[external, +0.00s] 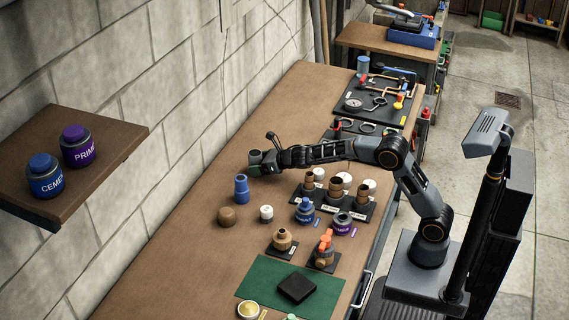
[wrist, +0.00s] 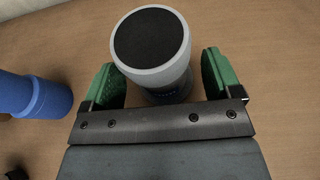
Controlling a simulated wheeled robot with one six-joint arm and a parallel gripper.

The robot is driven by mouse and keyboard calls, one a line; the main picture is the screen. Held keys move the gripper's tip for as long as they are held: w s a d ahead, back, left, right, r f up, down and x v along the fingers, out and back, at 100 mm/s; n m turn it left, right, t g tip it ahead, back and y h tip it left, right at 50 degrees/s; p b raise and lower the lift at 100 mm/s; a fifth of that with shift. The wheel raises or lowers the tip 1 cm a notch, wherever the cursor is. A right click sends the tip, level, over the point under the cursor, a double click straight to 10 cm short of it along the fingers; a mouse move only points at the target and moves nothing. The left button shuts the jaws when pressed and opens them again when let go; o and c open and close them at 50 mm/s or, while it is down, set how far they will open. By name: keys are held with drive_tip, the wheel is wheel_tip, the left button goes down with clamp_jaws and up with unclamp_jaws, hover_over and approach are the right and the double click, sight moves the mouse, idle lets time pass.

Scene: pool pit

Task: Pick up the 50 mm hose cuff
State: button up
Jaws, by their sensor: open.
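In the wrist view a light grey, round, stepped piece (wrist: 152,75) with a dark top face stands between the fingers; it looks like the hose cuff. My gripper (wrist: 163,82) is open, with one green pad on each side of the piece. In the external view my gripper (external: 264,158) is low over the bench near the wall, and the piece is mostly hidden there. A blue stepped cylinder (external: 241,189) stands close by and also shows in the wrist view (wrist: 36,97).
A brown cap (external: 227,216) and a white fitting (external: 266,213) stand nearer on the bench (external: 185,250). Several fittings and jars stand on dark mats to the right. A green mat (external: 262,272) lies in front. A wall shelf (external: 110,150) holds two jars.

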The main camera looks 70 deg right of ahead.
drive_tip(key=shift+w+f, duration=0.3)
drive_tip(key=shift+w, duration=0.35)
drive_tip(key=shift+c, duration=0.5)
drive_tip(key=c, duration=0.9)
drive_tip(key=shift+r, duration=0.1)
drive_tip(key=shift+c, duration=0.2)
